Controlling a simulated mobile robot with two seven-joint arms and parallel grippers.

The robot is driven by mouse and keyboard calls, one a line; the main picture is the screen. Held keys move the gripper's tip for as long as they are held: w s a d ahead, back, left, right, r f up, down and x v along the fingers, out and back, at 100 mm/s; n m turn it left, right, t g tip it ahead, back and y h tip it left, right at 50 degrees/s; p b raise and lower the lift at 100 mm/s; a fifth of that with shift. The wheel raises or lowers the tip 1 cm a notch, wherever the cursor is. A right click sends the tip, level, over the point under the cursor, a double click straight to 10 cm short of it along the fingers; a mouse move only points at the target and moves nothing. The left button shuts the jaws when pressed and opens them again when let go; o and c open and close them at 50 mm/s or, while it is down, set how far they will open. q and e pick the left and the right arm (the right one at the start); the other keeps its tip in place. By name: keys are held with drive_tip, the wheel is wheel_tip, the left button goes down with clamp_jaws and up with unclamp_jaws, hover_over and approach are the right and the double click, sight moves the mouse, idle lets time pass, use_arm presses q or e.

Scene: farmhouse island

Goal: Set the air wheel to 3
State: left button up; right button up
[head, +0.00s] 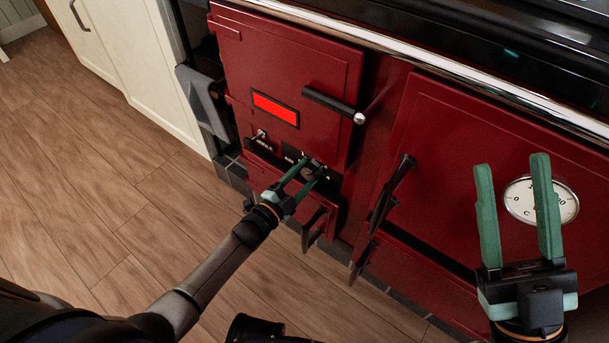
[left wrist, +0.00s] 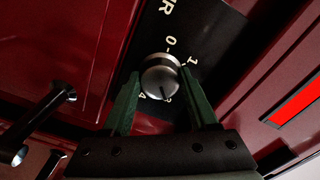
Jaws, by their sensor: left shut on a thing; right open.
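The air wheel (left wrist: 162,76) is a round silver knob on a black plate (left wrist: 205,35) of the red stove. A ring of numerals surrounds it: 0 and 1 show above and right, a 4 at lower left. A dark line on the knob's face points down to a partly hidden numeral, which I cannot read surely. My left gripper (left wrist: 160,100) has a green finger on each side of the knob and is shut on it. In the head view the left gripper (head: 307,170) reaches the plate and mostly hides the wheel. My right gripper (head: 511,164) is open and empty.
A lit red window (head: 275,109) and a small lever (head: 260,134) are near the wheel. Door handles (head: 334,104) (head: 392,193) stick out from the stove. The right gripper is in front of a dial thermometer (head: 522,205). Wooden floor (head: 90,190) lies open at left.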

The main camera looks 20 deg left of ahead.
use_arm(q)
drive_tip(key=shift+m, duration=0.3)
drive_tip(key=o, duration=1.4)
drive_tip(key=shift+c, duration=0.2)
drive_tip(key=p+v, duration=0.4)
drive_tip(key=v, duration=0.8)
drive_tip(key=shift+s, duration=0.3)
drive_tip(key=shift+a, duration=0.1)
